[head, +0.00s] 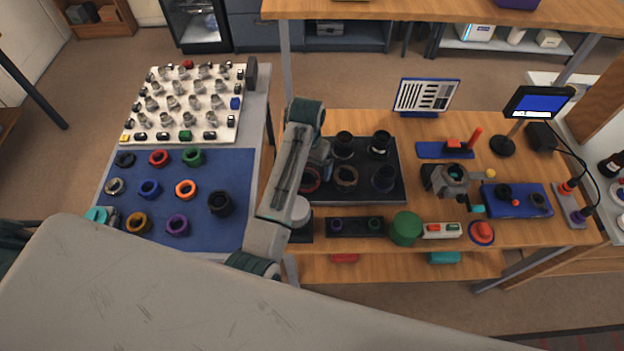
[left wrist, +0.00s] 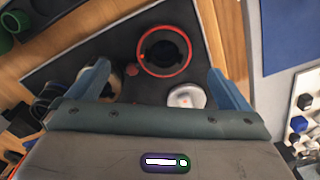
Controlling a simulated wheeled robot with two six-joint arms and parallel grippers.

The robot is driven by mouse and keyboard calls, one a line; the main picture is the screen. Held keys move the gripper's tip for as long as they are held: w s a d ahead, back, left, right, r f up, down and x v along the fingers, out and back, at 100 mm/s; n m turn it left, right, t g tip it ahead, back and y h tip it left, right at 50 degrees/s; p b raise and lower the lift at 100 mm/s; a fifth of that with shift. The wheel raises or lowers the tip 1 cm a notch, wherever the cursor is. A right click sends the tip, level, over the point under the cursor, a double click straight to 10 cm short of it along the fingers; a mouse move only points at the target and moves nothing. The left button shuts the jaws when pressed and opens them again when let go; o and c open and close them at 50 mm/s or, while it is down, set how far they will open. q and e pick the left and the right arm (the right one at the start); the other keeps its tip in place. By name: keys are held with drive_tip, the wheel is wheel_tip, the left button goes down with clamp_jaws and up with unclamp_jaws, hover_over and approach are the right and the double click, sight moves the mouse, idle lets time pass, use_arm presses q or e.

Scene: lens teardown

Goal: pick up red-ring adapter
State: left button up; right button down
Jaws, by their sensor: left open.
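The red-ring adapter (left wrist: 164,50) is a dark round tube with a red rim, standing upright on a dark tray (left wrist: 115,42) in the left wrist view. In the head view its red rim (head: 311,181) is partly hidden by my left arm. My left gripper (left wrist: 158,67) is open, with its two blue fingers apart. In the left wrist picture the adapter lies between and slightly beyond the fingertips; I cannot tell the height gap. In the head view the left gripper (head: 319,158) hangs above the tray's left side. My right gripper is not in view.
A white-topped round piece (left wrist: 186,97) stands close to the adapter. Several dark adapters, such as a brown-ringed one (head: 346,176), share the tray. A green cylinder (head: 405,228) stands in front. A blue mat (head: 215,205) with coloured rings lies to the left.

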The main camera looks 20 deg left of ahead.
sight(306, 181)
use_arm(q)
drive_tip(key=shift+a+f, duration=0.15)
drive_tip(key=shift+f, duration=0.4)
drive_tip(key=shift+a+f, duration=0.15)
drive_tip(key=shift+f, duration=0.55)
drive_tip(key=shift+w+d+f+p, duration=0.15)
drive_tip(key=shift+f+p, duration=0.1)
drive_tip(key=shift+p, duration=0.25)
drive_tip(key=f+p, duration=0.2)
drive_tip(key=f, duration=0.2)
drive_tip(key=shift+w, duration=0.2)
drive_tip(key=shift+a+f, duration=0.2)
drive_tip(key=shift+f, duration=0.05)
drive_tip(key=shift+d+f, duration=0.1)
drive_tip(key=shift+c, duration=0.3)
drive_tip(key=c, duration=1)
drive_tip(key=shift+c, duration=0.2)
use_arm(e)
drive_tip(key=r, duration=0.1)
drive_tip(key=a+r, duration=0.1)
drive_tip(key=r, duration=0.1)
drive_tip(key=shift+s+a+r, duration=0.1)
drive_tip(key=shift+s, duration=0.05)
